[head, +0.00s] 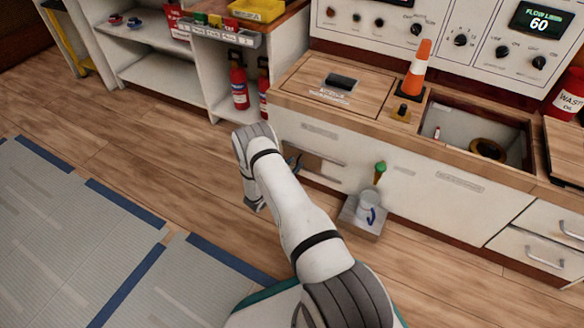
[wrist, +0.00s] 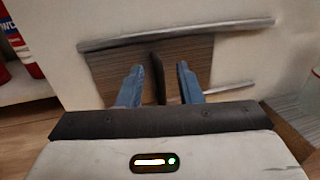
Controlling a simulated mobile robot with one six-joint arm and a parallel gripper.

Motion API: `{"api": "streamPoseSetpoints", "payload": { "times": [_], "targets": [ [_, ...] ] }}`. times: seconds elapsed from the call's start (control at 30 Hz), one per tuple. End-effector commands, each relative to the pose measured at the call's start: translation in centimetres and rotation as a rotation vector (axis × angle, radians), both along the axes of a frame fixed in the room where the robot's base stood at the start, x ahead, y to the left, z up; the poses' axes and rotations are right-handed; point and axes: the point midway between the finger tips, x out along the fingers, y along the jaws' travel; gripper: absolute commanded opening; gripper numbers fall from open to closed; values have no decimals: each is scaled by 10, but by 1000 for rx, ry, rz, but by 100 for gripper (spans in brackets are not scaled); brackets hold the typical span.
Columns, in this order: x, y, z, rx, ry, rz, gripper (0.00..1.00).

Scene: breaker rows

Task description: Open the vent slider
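The vent slider is a brown, finely lined panel (wrist: 104,68) between two grey metal rails on the white cabinet front. An upright dark handle (wrist: 158,74) stands out from it. In the wrist view the panel covers the left and middle of the rails' span, with pale surface at the right. In the head view part of the slider (head: 318,168) shows just right of my arm. My gripper (wrist: 159,82) is open, its two blue fingers on either side of the handle, with gaps visible. The gripper (head: 293,163) is mostly hidden behind my arm in the head view.
A small shelf holding a mug (head: 367,207) juts out right of the slider, below a green-topped object (head: 380,170). Fire extinguishers (head: 239,88) stand to the left. An orange cone (head: 418,68) stands on the counter. The floor at left is clear.

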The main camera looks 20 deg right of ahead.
Motion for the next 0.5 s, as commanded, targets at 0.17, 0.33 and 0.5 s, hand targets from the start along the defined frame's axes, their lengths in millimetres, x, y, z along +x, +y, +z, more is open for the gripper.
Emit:
{"api": "streamPoseSetpoints", "payload": {
  "times": [0.17, 0.33, 0.5],
  "targets": [
    [3, -5, 1, 0, -1, 0, 33],
    [3, -5, 1, 0, 0, 1, 33],
    [3, -5, 1, 0, 0, 1, 19]
  ]
}}
